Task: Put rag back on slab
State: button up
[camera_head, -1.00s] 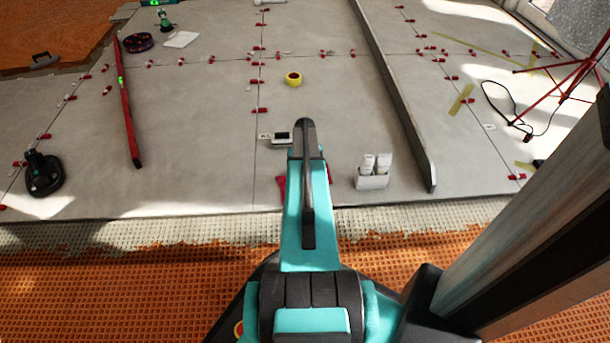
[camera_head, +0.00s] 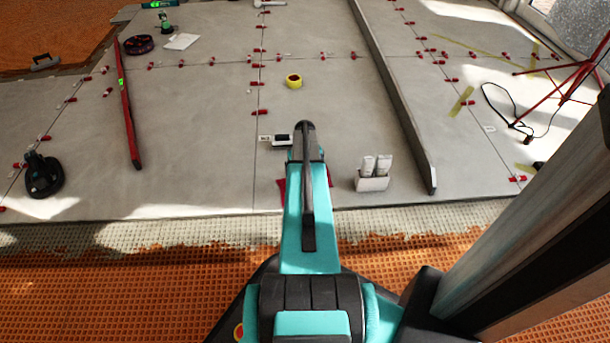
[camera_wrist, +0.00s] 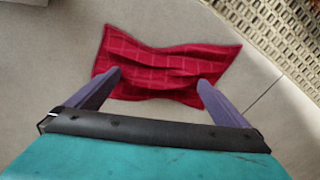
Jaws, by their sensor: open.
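The rag (camera_wrist: 168,64) is red with a faint grid of lines. It lies flat and a little rumpled on the grey slab (camera_wrist: 65,70) in the wrist view. In the head view only small edges of the rag (camera_head: 282,185) show beside my arm, near the slab's front edge; my arm hides the rest. My gripper (camera_wrist: 160,82) is open, its two purple fingers apart over the near part of the rag. Nothing is held between them. I cannot tell whether the fingertips touch the cloth. The gripper is hidden behind my arm in the head view.
A white holder with two tubes (camera_head: 372,178) stands right of my arm. A small device (camera_head: 280,139) lies just beyond it, and a yellow tape roll (camera_head: 294,81) farther back. A long grey bar (camera_head: 390,90) lies to the right, a red level (camera_head: 127,100) to the left.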

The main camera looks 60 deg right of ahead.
notch_tip(320, 180, up, 12)
jog(key=p, duration=0.5)
dwell(0.8)
